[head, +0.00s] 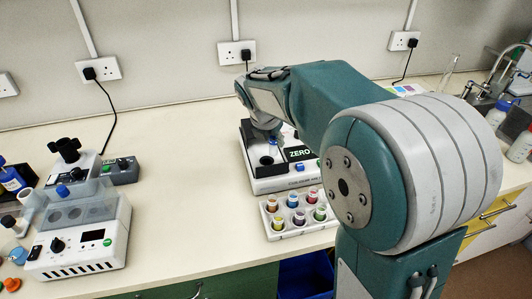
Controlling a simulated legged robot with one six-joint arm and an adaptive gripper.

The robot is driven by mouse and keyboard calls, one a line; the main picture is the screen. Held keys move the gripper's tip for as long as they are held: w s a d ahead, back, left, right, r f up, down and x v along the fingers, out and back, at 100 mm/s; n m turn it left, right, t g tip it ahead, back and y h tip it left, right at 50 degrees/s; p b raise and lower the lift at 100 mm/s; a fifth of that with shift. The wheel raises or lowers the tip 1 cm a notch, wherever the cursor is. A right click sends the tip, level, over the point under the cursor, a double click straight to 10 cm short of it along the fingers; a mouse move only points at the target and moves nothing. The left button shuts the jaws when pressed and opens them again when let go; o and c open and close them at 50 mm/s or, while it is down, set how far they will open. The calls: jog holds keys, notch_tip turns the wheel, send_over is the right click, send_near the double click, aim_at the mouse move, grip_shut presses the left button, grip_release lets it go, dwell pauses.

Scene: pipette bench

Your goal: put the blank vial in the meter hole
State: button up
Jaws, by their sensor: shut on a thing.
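The meter (286,182) is a white box with a black top and a ZERO label, standing at the middle of the bench. Its dark round hole (266,160) shows on the left of the black top. My gripper (272,139) is above the black top, just behind and above the hole in the picture, pointing down.
A white rack (270,224) with several coloured vials stands in front of the meter. A white device (85,262) with knobs is at the left, with bottles beside it. The bench between it and the meter is clear. A sink tap (500,62) and bottles are at the right.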

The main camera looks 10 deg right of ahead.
send_over(269, 159)
jog(key=s, duration=0.1)
jog(key=f, duration=0.3)
jog(key=a+f, duration=0.1)
jog(key=f, duration=0.1)
jog(key=shift+f, duration=1.5)
jog(key=shift+f, duration=0.3)
jog(key=o, duration=0.9)
jog(key=shift+o, duration=0.2)
jog(key=shift+r, duration=0.1)
